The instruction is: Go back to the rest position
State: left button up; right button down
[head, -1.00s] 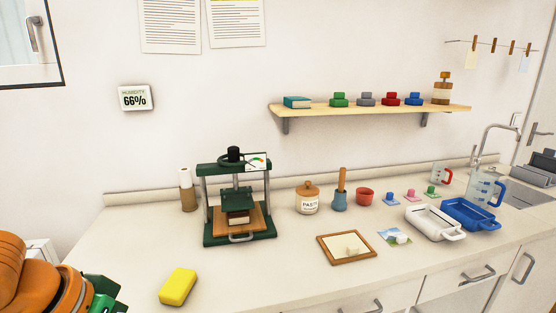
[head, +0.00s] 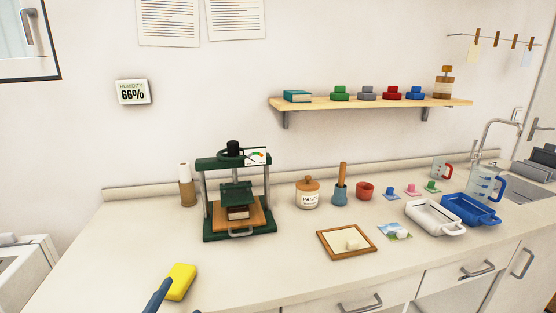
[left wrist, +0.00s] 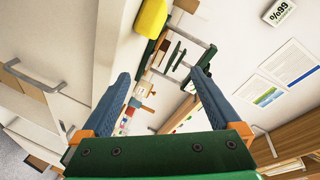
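My left gripper shows in the left wrist view (left wrist: 160,73) with its two blue fingers wide apart and nothing between them. In the head view one blue finger of my left gripper (head: 158,296) rises from the bottom edge, just in front of and left of the yellow sponge (head: 181,281). I cannot tell whether that finger touches the sponge. The sponge also shows in the left wrist view (left wrist: 151,17), beyond the fingers. My right gripper is in neither view.
A green press (head: 238,200) stands on the counter (head: 125,245) behind the sponge. A paste jar (head: 308,193), a wood-framed panel (head: 340,253), a white tray (head: 432,220) and a blue tray (head: 467,212) are farther right. A shelf (head: 365,104) hangs above. The counter between sponge and framed panel is clear.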

pick_arm(q)
jog(key=s+d+f+n+g, duration=0.1)
jog(key=s+f+n+g, duration=0.95)
jog(key=s+f, duration=0.85)
jog(key=s+f+m+g+p, duration=0.1)
jog(key=s+f+g+p, duration=0.25)
jog(key=f, duration=1.15)
jog(key=s+a+f+g+p, duration=0.1)
jog(key=s+f, duration=0.7)
jog(key=s, duration=0.3)
jog(key=shift+s+a, duration=0.2)
jog(key=shift+a, duration=0.05)
jog(key=shift+f, duration=0.1)
